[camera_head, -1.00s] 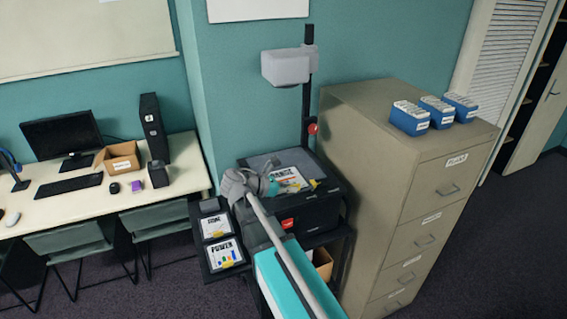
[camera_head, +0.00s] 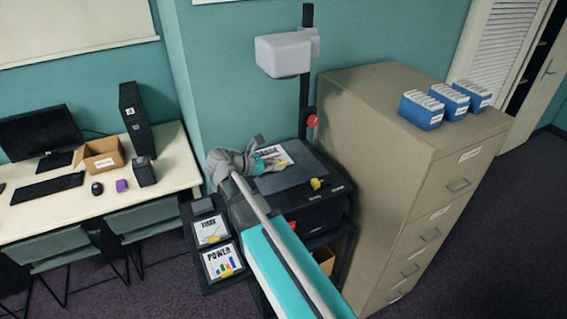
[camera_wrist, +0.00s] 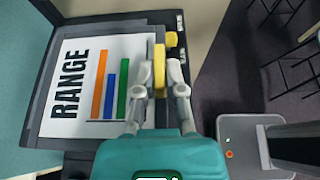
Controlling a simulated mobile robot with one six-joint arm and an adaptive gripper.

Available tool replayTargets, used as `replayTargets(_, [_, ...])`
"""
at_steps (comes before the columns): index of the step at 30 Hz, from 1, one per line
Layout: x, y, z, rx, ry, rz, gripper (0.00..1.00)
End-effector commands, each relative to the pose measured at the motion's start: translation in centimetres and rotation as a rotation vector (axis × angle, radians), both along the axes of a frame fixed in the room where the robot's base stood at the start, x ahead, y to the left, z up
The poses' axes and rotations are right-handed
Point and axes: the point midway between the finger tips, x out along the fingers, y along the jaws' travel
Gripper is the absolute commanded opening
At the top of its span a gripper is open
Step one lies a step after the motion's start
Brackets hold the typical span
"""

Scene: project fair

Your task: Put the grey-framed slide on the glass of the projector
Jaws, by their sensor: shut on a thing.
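The grey-framed slide, a white RANGE sheet with coloured bars (camera_wrist: 75,115), fills the left of the wrist view. In the head view the slide (camera_head: 275,156) is over the back left of the projector's top. My gripper (camera_wrist: 166,72) is shut on the slide's yellow tab (camera_wrist: 158,60); in the head view my gripper (camera_head: 256,164) is at the slide's left side. The projector (camera_head: 315,212) is a black box, and its dark glass (camera_head: 285,181) shows in front of the slide. I cannot tell whether the slide touches it.
The projector's grey head (camera_head: 283,56) hangs above on a black post (camera_head: 305,95) with a red knob. A yellow piece (camera_head: 316,184) sits on the projector's right side. Other slides, including POWER (camera_head: 222,262), lie on a side shelf. A filing cabinet (camera_head: 375,150) stands close right.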

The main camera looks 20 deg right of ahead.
Motion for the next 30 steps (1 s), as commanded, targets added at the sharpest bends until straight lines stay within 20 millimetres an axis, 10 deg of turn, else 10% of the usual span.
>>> replayTargets(14, [0.6,-0.8,-0.4,-0.001,-0.001,-0.007,0.00])
replayTargets(30, [7.1,-6.3,-4.4,-0.001,0.000,-0.008,0.00])
